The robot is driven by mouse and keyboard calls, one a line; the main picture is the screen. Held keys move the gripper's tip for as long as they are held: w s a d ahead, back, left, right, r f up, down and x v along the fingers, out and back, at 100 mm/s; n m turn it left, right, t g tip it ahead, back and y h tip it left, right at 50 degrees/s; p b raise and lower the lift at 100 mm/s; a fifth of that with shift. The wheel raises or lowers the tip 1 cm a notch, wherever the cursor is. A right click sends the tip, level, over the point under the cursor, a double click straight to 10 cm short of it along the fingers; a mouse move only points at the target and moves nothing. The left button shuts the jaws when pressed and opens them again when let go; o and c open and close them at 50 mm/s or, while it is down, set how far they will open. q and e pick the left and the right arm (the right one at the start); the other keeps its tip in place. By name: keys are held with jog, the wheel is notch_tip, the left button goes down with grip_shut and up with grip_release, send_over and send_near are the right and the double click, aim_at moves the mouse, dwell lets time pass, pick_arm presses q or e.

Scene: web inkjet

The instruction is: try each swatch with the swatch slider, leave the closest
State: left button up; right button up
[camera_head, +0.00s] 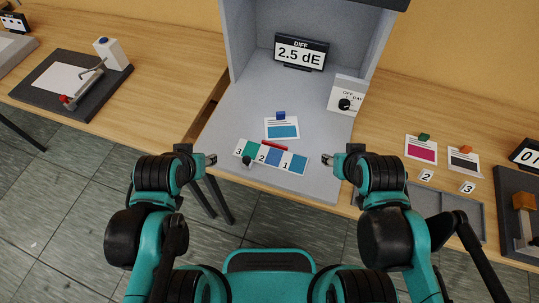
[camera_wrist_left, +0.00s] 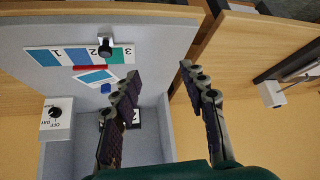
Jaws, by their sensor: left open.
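A white swatch strip (camera_head: 270,157) numbered 3, 2, 1 from left to right lies on the grey booth floor (camera_head: 225,125), with green and blue patches. A black slider knob (camera_head: 247,162) stands at its front edge by the green patch, between 3 and 2. A red bar (camera_head: 274,145) lies along the strip's back edge. Behind it is a card with a blue patch (camera_head: 282,130) and a blue block. The display (camera_head: 301,52) reads 2.5 dE. My left gripper (camera_head: 211,160) is open and empty left of the strip; its fingers (camera_wrist_left: 158,72) stand apart. My right gripper (camera_head: 327,160) is right of the strip; its opening is unclear.
An OFF/DAY knob box (camera_head: 346,95) stands at the booth's right. Right of the booth lie a magenta card (camera_head: 421,150), a dark card (camera_head: 463,162), number tags 2 (camera_head: 426,176) and 3 (camera_head: 467,187), and a grey tray (camera_head: 460,215). A dark board (camera_head: 70,82) lies left.

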pick_arm(q)
jog(key=g, duration=0.7)
send_near(247, 159)
jog(key=shift+w+a+f+m, duration=0.15)
jog(key=shift+a+m, duration=0.05)
jog(key=shift+m, duration=0.2)
jog(key=shift+d+f, duration=0.1)
jog(key=shift+f, duration=0.5)
notch_tip(247, 159, down, 7)
jog(key=b, duration=0.2)
jog(key=shift+r+b, duration=0.1)
jog(key=shift+b, duration=0.2)
